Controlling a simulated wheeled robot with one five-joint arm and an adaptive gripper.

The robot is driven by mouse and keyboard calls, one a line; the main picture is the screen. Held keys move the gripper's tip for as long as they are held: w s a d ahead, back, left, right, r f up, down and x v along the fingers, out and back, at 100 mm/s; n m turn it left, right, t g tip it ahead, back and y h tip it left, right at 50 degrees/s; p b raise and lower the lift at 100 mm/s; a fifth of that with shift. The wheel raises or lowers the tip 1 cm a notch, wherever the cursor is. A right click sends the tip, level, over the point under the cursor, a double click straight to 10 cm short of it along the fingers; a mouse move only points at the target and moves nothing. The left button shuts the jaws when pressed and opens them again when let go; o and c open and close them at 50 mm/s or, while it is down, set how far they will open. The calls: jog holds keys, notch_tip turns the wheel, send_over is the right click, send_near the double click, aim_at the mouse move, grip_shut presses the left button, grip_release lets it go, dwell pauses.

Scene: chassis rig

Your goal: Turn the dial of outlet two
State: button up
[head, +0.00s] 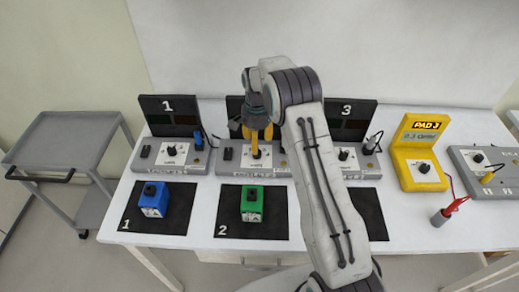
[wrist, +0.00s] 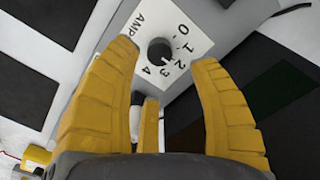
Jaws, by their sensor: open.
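The grey outlet two unit (head: 229,168) stands in the middle of the row, its dark upright panel (head: 233,107) mostly hidden behind my arm. Its black dial (wrist: 160,50) shows in the wrist view on a white plate marked AMP with numbers 0 to 4. I cannot tell for sure which number the dial points at. My gripper (head: 256,147) is above this dial in the head view. Its yellow fingers are open, one on each side of the dial in the wrist view, and I cannot tell whether they touch it.
Outlet one (head: 172,155) stands left and outlet three (head: 350,160) right, partly behind my arm. A blue box (head: 154,199) and a green box (head: 252,203) sit on black mats in front. A yellow pad unit (head: 427,172) and a grey cart (head: 66,150) flank the row.

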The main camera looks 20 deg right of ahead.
jog(key=shift+f+p, duration=0.7)
jog(key=shift+f, duration=2.2)
jog(key=shift+o, duration=0.2)
grip_shut()
